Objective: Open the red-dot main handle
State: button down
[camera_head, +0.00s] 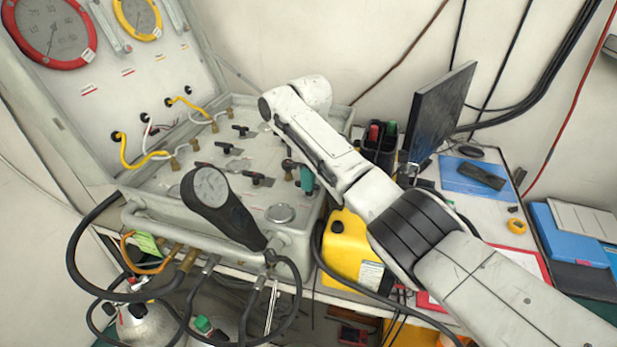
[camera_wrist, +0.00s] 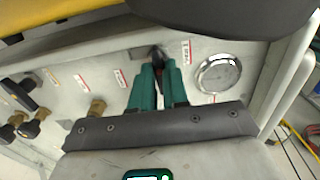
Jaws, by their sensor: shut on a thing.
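My gripper (camera_head: 306,180), with teal fingers, is down at the right part of the grey air panel (camera_head: 190,205). In the wrist view my gripper (camera_wrist: 158,84) has its fingers close together around a dark handle (camera_wrist: 157,54) beside a round dial.
A round metal gauge (camera_wrist: 218,74) sits close right of my fingers. A black hand-held gauge (camera_head: 212,190) rises at the panel's front. Yellow hoses (camera_head: 135,155) run along the back left. A monitor (camera_head: 440,112) and a yellow canister (camera_head: 345,250) stand to the right.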

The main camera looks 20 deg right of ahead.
jog(key=shift+n, duration=0.3)
jog(key=n, duration=1.2)
jog(key=shift+r+n, duration=0.1)
jog(key=shift+n, duration=2.1)
jog(key=c, duration=1.1)
grip_release()
